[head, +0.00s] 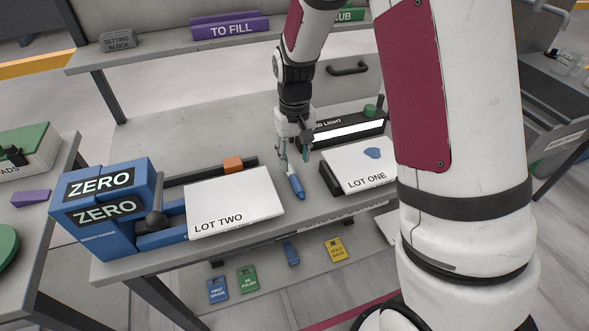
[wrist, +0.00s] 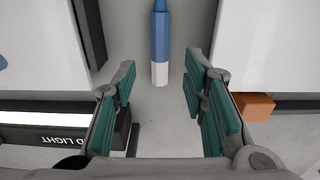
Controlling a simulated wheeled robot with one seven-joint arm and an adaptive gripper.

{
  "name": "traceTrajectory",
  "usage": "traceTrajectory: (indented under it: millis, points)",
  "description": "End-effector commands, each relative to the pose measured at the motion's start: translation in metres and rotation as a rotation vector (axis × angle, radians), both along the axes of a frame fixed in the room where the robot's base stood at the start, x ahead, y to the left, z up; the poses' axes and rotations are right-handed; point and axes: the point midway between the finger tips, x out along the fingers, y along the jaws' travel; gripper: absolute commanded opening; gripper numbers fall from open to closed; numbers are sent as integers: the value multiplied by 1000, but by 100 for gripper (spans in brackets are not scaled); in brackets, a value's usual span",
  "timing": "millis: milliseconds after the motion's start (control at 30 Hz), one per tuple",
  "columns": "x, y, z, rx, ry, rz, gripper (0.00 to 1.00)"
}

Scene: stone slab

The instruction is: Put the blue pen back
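The blue pen (head: 297,187) has a blue body and a white end. It lies on the grey bench between the LOT TWO board (head: 235,203) and the LOT ONE board (head: 362,164). In the wrist view the pen (wrist: 160,40) runs up from the middle, its white end nearest me and its far end cut off by the frame. My gripper (head: 294,155) is over the bench at the pen's white end. In the wrist view my gripper (wrist: 160,85) is open and empty, with the pen's white end lined up between the fingertips. I cannot tell the exact height above it.
A blue ZERO block (head: 100,200) stands at the left. An orange block (head: 233,165) sits behind LOT TWO. A lit light bar (head: 349,131) is behind LOT ONE. A purple TO FILL sign (head: 230,27) is on the back shelf. Coloured tags, one yellow (head: 336,250), lie below.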

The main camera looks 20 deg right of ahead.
Motion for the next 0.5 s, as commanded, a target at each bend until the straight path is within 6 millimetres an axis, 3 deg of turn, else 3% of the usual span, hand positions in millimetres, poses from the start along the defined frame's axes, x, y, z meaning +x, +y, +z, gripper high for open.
traceTrajectory:
  millis: [100,367,500]
  points:
    - [1,0,22,0,-3,0,39]
    - [-2,0,46,0,-4,0,39]
    - [-14,0,75,6,-37,-2,39]
